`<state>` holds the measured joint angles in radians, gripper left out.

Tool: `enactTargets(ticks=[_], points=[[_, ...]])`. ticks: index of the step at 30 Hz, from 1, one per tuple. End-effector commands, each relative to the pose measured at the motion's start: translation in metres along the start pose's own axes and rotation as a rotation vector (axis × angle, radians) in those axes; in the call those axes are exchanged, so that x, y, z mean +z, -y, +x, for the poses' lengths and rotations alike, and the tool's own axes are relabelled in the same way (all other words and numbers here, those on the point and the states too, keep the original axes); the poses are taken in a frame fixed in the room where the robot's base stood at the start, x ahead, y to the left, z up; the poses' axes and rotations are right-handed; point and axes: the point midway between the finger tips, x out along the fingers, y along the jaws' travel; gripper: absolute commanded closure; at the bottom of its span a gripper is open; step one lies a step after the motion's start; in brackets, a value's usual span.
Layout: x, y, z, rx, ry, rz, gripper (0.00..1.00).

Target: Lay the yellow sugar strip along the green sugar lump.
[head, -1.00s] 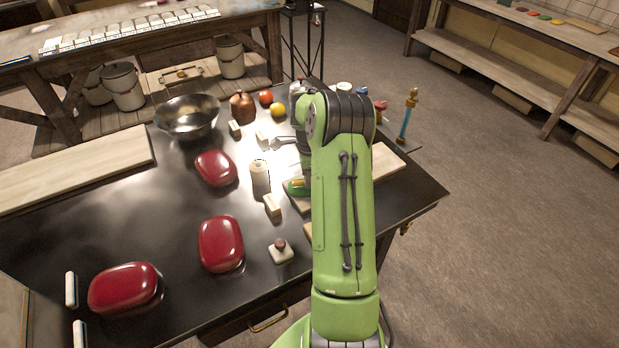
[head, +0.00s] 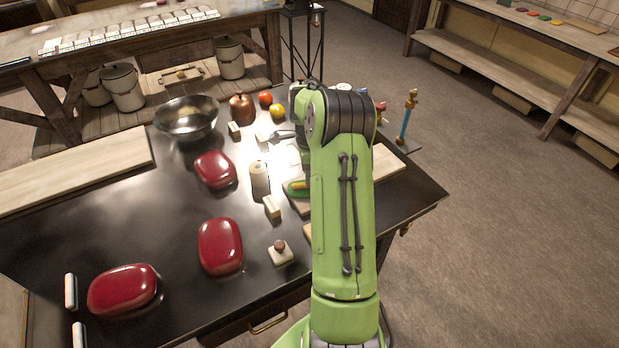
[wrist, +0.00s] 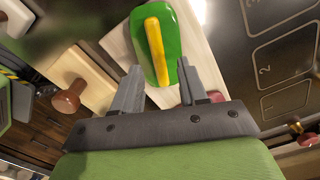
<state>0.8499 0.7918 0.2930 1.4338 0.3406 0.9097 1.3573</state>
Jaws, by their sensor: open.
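The green sugar lump (wrist: 172,38) lies on a pale wooden board in the wrist view. It also shows in the head view (head: 291,189), partly hidden by my arm. The yellow sugar strip (wrist: 156,50) lies on top of the lump, running roughly along its length. In the head view the strip (head: 300,185) is a small yellow-orange patch. My gripper (wrist: 157,72) is open and empty. Its two fingers are apart, on the near side of the strip's lower end, and nothing is held between them. My arm hides the fingertips in the head view.
A pale block with a brown knob (wrist: 70,98) stands left of the board in the wrist view. Red lidded dishes (head: 221,246), a steel bowl (head: 187,118) and pale blocks (head: 271,207) stand on the dark table.

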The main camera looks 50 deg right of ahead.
Motion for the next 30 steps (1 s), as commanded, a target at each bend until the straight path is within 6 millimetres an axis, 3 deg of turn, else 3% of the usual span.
enactTargets(ticks=[1,6,14,17,20,24,30], points=[[0.000,0.001,-0.017,-0.007,-0.001,0.000,0.58],[0.000,0.001,-0.063,-0.005,-0.001,0.000,0.58],[0.004,-0.001,-0.099,-0.007,-0.003,-0.021,0.58],[0.026,-0.016,-0.124,-0.040,-0.023,-0.171,0.58],[0.063,-0.052,-0.164,-0.101,-0.063,-0.466,0.58],[0.102,-0.121,-0.207,-0.189,-0.120,-0.904,0.58],[0.126,-0.230,-0.232,-0.328,-0.188,-1.498,0.58]])
